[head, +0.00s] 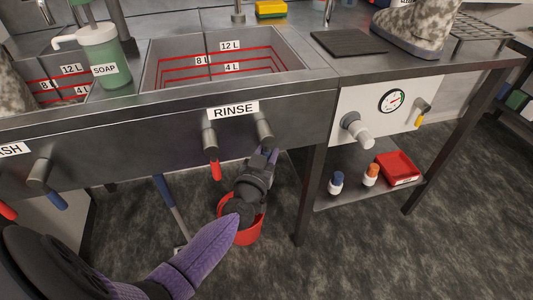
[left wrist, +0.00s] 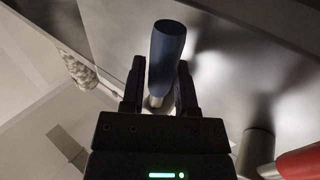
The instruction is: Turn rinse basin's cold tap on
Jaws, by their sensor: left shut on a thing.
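The rinse basin (head: 222,75) sits in the steel bench behind a panel with a RINSE label (head: 232,111). Two taps stick out below the label. The left one has a red lever (head: 216,170) hanging down; that lever also shows at the lower right of the left wrist view (left wrist: 300,163). The right one is the cold tap (head: 264,131). Its blue lever (left wrist: 167,55) lies between the fingers of my left gripper (head: 268,155), which is shut on it. In the head view the gripper hides this lever. My right gripper is out of view.
A bench leg (head: 307,195) rises to the right. The wash basin's blue-levered tap (head: 48,193) is at the left. A blue-handled tool (head: 165,190) stands beneath the bench.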

